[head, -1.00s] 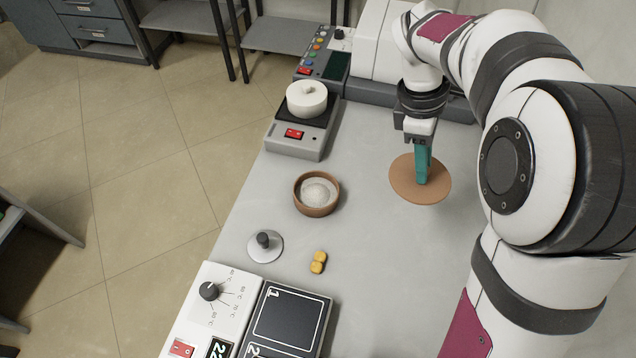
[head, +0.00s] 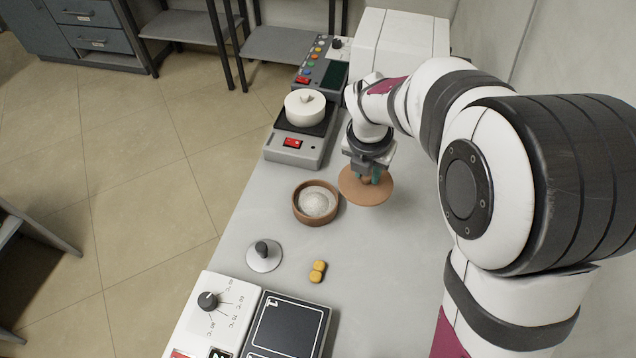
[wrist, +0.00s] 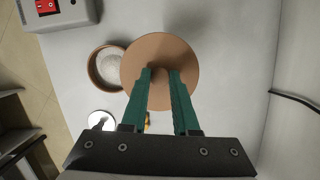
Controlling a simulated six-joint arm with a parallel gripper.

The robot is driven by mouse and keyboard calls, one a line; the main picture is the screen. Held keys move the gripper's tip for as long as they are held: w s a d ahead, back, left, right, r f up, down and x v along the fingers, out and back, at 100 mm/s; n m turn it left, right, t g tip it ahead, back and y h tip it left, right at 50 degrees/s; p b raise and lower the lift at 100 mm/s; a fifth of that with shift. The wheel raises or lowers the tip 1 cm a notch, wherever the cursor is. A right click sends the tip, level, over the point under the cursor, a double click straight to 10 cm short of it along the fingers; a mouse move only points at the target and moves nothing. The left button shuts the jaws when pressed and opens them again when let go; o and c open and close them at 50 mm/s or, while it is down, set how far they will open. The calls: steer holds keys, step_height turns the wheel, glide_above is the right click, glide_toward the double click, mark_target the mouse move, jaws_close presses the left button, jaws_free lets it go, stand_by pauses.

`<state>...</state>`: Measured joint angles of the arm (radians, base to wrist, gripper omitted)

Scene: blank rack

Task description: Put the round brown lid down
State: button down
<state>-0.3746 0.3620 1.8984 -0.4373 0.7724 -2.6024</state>
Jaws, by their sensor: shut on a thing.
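The round brown lid (head: 352,193) is a flat disc with a small knob. It also shows in the wrist view (wrist: 182,62). My gripper (head: 370,176) is shut on the lid's knob; its green fingers (wrist: 160,76) reach down to the middle of the disc in the wrist view. The lid lies roughly level just right of a brown bowl (head: 299,212) holding white powder. In the wrist view the lid's left edge overlaps the bowl's right rim (wrist: 94,80). I cannot tell how high the lid is above the table.
A silver lid with a black knob (head: 264,258) and yellow pieces (head: 317,271) lie in front. The grey table (head: 385,260) is clear at right.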

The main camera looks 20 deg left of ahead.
steer(key=a+f, duration=0.2)
steer(key=a, duration=0.1)
steer(key=a+f, duration=0.2)
steer(key=a, duration=0.2)
steer(key=a+f, duration=0.2)
steer(key=a, duration=0.1)
steer(key=shift+w+a+f, duration=0.1)
steer(key=shift+a+f, duration=0.05)
steer(key=shift+a, duration=0.1)
step_height(320, 180, down, 3)
steer(key=shift+a, duration=0.1)
steer(key=shift+f, duration=0.35)
steer(key=c, duration=0.7)
jaws_free()
steer(key=shift+f, duration=0.15)
